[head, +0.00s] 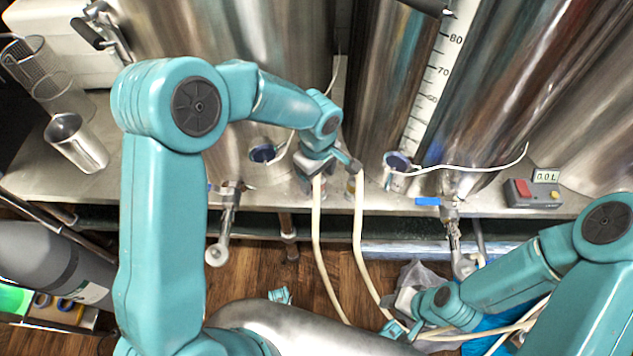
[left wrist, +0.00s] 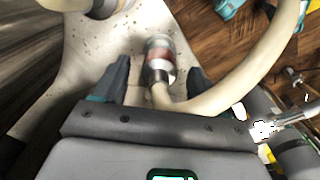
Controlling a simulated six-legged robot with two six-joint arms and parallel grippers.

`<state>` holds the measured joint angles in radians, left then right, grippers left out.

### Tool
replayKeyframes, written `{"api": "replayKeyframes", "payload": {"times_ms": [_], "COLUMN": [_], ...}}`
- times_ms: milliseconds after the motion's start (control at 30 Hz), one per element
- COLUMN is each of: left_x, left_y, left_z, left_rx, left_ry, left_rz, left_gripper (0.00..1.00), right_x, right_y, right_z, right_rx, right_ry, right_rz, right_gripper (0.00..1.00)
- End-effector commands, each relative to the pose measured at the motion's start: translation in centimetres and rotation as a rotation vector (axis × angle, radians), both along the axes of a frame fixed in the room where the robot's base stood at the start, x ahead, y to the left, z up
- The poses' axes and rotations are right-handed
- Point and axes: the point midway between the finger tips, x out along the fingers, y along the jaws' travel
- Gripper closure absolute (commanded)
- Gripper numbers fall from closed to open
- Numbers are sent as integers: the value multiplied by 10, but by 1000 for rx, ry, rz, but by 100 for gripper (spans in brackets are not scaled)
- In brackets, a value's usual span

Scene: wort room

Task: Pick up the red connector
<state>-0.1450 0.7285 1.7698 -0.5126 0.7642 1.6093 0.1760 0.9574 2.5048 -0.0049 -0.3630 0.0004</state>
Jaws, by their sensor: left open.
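The red connector (left wrist: 159,58) shows in the left wrist view as a short clear-and-metal cylinder with a red band, on the end of a cream hose (left wrist: 235,85). It stands between the two spread fingers of my left gripper (left wrist: 157,76), with a visible gap on each side. In the head view my left gripper (head: 332,168) is low at the steel bench edge, over the tops of two cream hoses; the red connector cannot be made out there. My right gripper (head: 402,312) is low at the lower right, by the hoses, and its fingers are unclear.
Large steel tanks (head: 250,50) stand close behind the bench (head: 270,195). A valve with a blue handle (head: 428,201) and a red-grey display box (head: 532,193) are to the right. A metal cup (head: 78,143) stands at left. Hoses run down over the wooden floor (head: 255,270).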

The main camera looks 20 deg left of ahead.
Motion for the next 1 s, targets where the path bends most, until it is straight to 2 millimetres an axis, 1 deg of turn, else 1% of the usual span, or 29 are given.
{"api": "replayKeyframes", "payload": {"times_ms": [33,100,200,267,433,467,500,567,600,633,667,900,1000], "left_x": [-1,-1,0,0,1,2,2,2,2,2,2,2,2], "left_y": [-1,-1,0,0,1,2,2,2,2,2,2,2,2], "left_z": [-11,-24,-38,-41,-41,-41,-41,-40,-40,-40,-40,-39,-30], "left_rx": [1,1,0,0,0,0,0,0,0,0,0,0,-1], "left_ry": [3,4,4,1,0,0,0,0,0,0,0,-1,-2], "left_rz": [-1,-3,-1,-1,-1,-1,-1,-1,-1,-1,-1,-1,-1], "left_gripper": [28,28,28,28,28,32,45,64,77,87,91,91,91], "right_x": [0,0,0,0,0,0,0,0,0,0,0,0,0], "right_y": [0,0,0,0,0,0,0,0,0,0,0,0,0], "right_z": [-4,-7,-10,-10,-9,-9,-9,-9,-9,-9,-9,-9,-6], "right_rx": [0,0,0,0,0,0,0,0,0,0,0,0,0], "right_ry": [0,0,0,0,0,0,0,0,0,0,0,0,0], "right_rz": [0,0,0,0,0,0,0,0,0,0,0,0,0], "right_gripper": [57,57,57,57,57,57,57,57,57,57,57,57,57]}}
